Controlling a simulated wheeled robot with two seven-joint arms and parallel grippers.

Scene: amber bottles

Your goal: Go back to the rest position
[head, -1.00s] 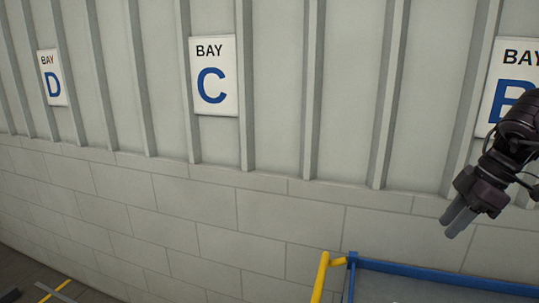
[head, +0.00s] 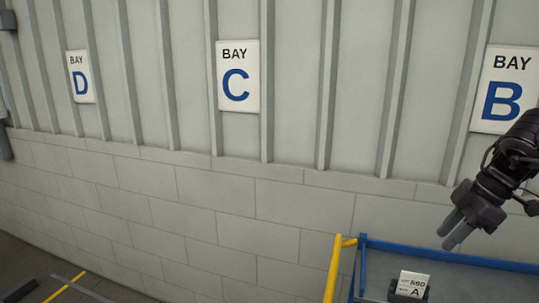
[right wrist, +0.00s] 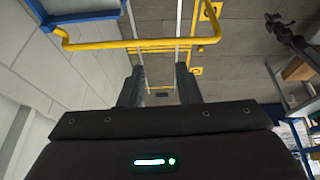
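My right gripper (head: 452,232) hangs at the right of the head view, its two grey fingers pointing down and left. It is above the blue-edged table and touches nothing. In the right wrist view its two dark fingers (right wrist: 160,92) stand apart with nothing between them, so it is open. A dark jointed arm part (right wrist: 292,38) at the upper right of the right wrist view looks like my left arm; its finger state is too small to read. My left gripper does not clearly show in the head view.
A blue-edged table (head: 455,257) with a yellow rail (head: 333,268) is at the lower right. A card in a dark holder (head: 411,285) stands on it. Behind is a block wall with signs for bays B (head: 503,90), C (head: 238,77) and D (head: 81,77). Shelving stands at right in the wrist view.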

